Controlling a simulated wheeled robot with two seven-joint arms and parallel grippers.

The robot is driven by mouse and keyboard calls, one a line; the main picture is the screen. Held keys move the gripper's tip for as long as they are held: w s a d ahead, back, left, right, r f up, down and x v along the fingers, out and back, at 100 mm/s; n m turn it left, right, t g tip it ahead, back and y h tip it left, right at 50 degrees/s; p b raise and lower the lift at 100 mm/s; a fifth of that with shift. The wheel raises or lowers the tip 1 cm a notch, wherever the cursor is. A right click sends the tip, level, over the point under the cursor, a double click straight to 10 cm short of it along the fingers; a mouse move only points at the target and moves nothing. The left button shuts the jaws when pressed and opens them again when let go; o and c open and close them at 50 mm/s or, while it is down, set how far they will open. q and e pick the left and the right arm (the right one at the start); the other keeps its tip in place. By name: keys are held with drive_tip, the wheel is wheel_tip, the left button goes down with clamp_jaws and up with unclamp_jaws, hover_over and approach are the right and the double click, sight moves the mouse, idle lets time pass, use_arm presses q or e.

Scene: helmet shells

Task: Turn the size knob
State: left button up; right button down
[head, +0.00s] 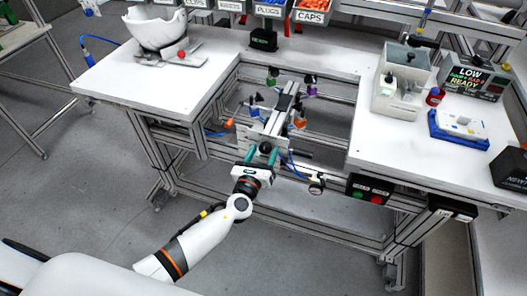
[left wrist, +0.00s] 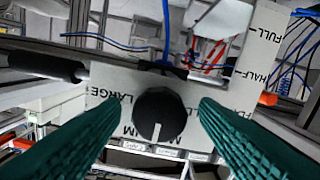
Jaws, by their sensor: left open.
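The size knob (left wrist: 158,116) is a round black knob on a white plate (left wrist: 100,97) in the left wrist view. Its white pointer line points towards the bottom of that picture. The word LARGE is printed to the left of the knob; other lettering is partly hidden. My left gripper (left wrist: 162,108) is open, with one teal finger on each side of the knob and visible gaps between. In the head view my left gripper (head: 262,153) is at the near end of the fixture between the benches. My right gripper is not in view.
The fixture (head: 270,124) has a FULL/HALF scale (left wrist: 257,45) and blue and red cables close by. A white helmet shell (head: 155,30) stands on the left bench.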

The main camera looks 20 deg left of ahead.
use_arm(q)
drive_tip(key=shift+w, duration=0.25)
drive_tip(key=c, duration=1)
drive_tip(key=shift+o, duration=0.2)
drive_tip(key=shift+f, duration=0.1)
